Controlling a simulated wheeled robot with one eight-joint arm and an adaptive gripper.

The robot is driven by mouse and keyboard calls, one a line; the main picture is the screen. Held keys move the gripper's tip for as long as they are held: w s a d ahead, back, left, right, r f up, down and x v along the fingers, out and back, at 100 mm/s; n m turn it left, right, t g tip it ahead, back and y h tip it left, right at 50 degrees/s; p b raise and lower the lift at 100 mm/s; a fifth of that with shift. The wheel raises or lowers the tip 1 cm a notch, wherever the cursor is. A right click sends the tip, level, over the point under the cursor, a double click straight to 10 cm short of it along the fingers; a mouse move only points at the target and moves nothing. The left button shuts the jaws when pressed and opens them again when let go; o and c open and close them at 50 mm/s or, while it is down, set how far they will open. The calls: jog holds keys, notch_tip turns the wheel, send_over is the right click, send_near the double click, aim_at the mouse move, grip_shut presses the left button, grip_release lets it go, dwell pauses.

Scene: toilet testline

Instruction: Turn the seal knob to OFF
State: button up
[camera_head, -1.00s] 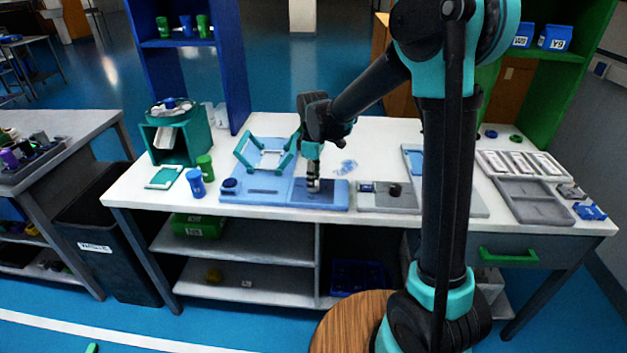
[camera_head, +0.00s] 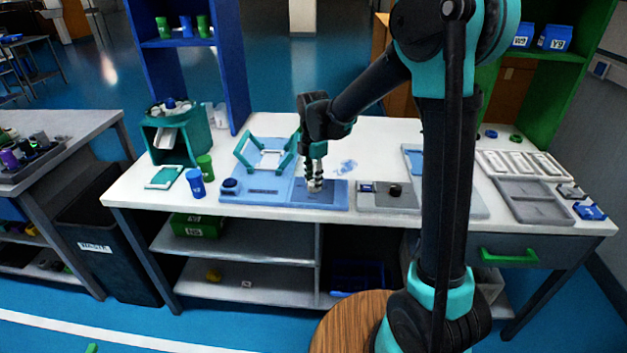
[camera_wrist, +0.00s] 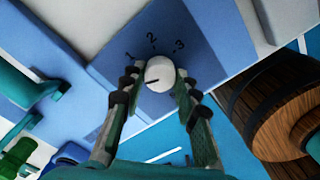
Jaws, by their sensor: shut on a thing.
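The seal knob (camera_wrist: 160,74) is a round white knob on a blue panel (camera_wrist: 205,35). Marks 1, 2 and 3 run around its upper side in the wrist view. A short dark line on the knob points to the lower left there, off the numbers. I cannot read an OFF mark. My gripper (camera_wrist: 157,88) has one dark-ridged finger on each side of the knob and is shut on it. In the head view my gripper (camera_head: 315,183) points down at the blue panel (camera_head: 335,194), and its fingers partly hide the knob.
A blue press with teal arms (camera_head: 265,158) stands just left of the panel. A grey panel with a black knob (camera_head: 395,190) is close on the right. Blue and green cups (camera_head: 196,182) stand at the left. Clear white table lies behind.

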jog(key=shift+n, duration=0.5)
jog(key=o, duration=1.2)
jog(key=shift+c, duration=0.2)
jog(key=shift+r, duration=0.1)
notch_tip(320, 180, up, 12)
